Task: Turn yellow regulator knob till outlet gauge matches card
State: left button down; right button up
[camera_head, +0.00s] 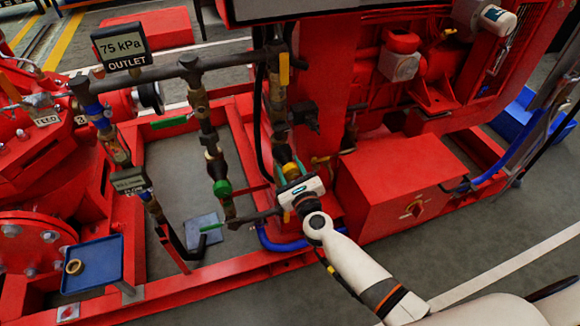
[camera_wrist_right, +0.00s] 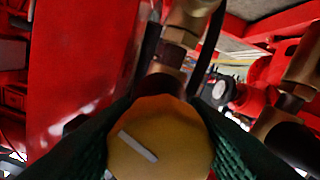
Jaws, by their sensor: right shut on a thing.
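The yellow regulator knob (camera_wrist_right: 160,150) fills the bottom of the right wrist view, with a white line running from upper left to lower right. It shows partly in the head view (camera_head: 290,171). My right gripper (camera_head: 297,185) is shut on it, with dark green textured finger pads at both sides of the knob. The black outlet display (camera_head: 121,46) at the upper left reads "75 kPa OUTLET". I cannot make out a card with a target value. My left gripper is not in view.
Dark pipes with a green-collared valve (camera_head: 222,188) stand left of my gripper. A blue tray (camera_head: 92,264) holds a ring (camera_head: 74,267).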

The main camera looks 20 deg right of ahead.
jog(key=n+p, duration=0.2)
jog(key=n, duration=0.3)
jog(key=shift+r, duration=0.1)
jog(key=n+p, duration=0.2)
jog(key=n, duration=0.6)
jog(key=shift+d+p, duration=0.1)
jog(key=shift+p, duration=0.3)
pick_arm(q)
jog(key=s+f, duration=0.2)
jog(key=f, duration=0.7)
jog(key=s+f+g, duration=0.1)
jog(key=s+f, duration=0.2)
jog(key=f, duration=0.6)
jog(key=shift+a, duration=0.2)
pick_arm(e)
jog(key=shift+n, duration=0.8)
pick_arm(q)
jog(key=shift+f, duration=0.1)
pick_arm(e)
jog(key=o, duration=1)
jog(key=shift+c, duration=0.2)
pick_arm(q)
jog(key=shift+p, duration=0.3)
pick_arm(e)
jog(key=shift+s, duration=0.1)
